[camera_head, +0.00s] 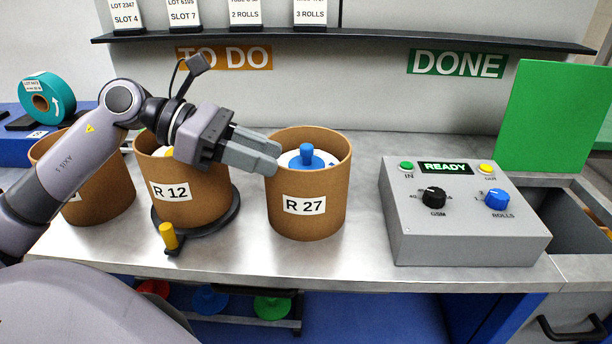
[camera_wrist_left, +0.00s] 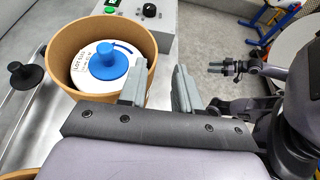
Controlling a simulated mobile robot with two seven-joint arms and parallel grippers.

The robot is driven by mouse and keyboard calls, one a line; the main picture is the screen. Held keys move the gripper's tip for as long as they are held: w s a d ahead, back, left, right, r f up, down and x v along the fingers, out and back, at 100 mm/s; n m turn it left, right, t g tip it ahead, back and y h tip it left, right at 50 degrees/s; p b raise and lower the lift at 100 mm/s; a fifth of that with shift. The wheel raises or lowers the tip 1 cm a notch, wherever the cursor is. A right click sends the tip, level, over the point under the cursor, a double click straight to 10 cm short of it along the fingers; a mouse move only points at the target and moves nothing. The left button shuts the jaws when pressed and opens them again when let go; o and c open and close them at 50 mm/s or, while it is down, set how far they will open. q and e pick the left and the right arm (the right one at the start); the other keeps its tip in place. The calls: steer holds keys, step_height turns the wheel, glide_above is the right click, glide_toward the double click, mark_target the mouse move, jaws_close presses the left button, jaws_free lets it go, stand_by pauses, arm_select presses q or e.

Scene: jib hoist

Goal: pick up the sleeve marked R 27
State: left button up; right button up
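The sleeve marked R 27 (camera_head: 307,221) is an open brown cylinder standing upright on the steel bench. A white roll (camera_head: 290,160) with a blue knob (camera_head: 307,157) sits inside; both also show in the wrist view. My left gripper (camera_head: 268,155) reaches in from the left, its fingertips at the sleeve's left rim. In the left wrist view its two fingers (camera_wrist_left: 159,80) are apart with nothing clamped, one over the sleeve's (camera_wrist_left: 147,53) rim and the other outside it. I cannot tell whether they straddle the wall. My right gripper (camera_wrist_left: 232,69) is small in the wrist view, its opening unclear.
Sleeve R 12 (camera_head: 200,205) stands left on a dark round base, with another brown sleeve (camera_head: 105,195) beyond. A yellow peg (camera_head: 169,236) is in front. A grey control box (camera_head: 460,235) reading READY stands right. Bare bench lies between it and R 27. A shelf (camera_head: 400,38) runs behind.

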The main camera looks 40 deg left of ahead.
mark_target(307, 182)
arm_select(q)
steer(key=shift+w+p+x, duration=0.15)
steer(key=shift+p+x, duration=0.3)
steer(key=shift+x, duration=0.5)
steer(key=shift+w+p+x, duration=0.15)
steer(key=shift+p+x, duration=0.25)
steer(key=shift+x, duration=1.5)
steer(key=shift+f, duration=0.1)
jaws_close()
steer(key=shift+a, duration=0.1)
